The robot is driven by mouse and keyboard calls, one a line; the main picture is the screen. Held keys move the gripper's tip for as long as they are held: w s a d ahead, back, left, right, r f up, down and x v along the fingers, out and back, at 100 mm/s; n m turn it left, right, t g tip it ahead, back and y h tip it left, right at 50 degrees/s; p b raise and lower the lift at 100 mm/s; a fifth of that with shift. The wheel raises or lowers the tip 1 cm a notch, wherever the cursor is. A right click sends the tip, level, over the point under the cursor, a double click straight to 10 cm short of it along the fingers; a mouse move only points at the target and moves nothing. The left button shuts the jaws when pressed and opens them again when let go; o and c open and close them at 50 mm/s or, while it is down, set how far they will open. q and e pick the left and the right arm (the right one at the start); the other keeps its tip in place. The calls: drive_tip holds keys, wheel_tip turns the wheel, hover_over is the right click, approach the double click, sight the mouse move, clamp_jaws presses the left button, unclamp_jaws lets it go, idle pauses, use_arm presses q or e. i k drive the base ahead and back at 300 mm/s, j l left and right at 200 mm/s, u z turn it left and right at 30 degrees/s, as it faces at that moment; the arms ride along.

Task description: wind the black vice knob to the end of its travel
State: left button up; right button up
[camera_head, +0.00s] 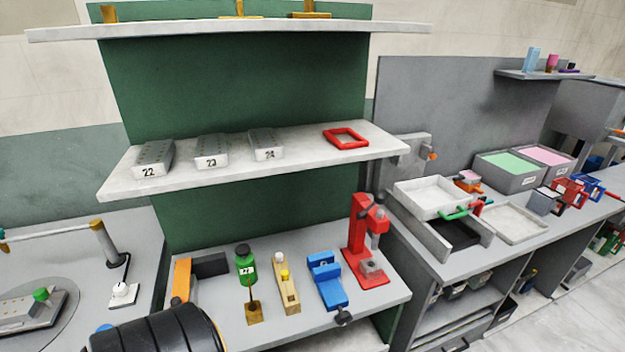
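A blue vice (326,281) sits on the lower grey bench, between a tan wooden block fixture and a red press. Its black knob (343,318) is at the vice's near end, by the bench's front edge. I cannot tell how far the knob is wound. A large dark ribbed cylinder at the lower left looks like a link of my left arm. Neither of my grippers is seen in this view, and nothing visible touches the vice or its knob.
The red press (367,240) stands close right of the vice. The wooden fixture (287,285) and a green bottle (246,266) stand to its left. A white shelf (225,175) overhangs behind, with numbered grey blocks and a red frame (346,138).

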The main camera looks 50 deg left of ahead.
sight(342, 318)
drive_tip(key=u, duration=1.4)
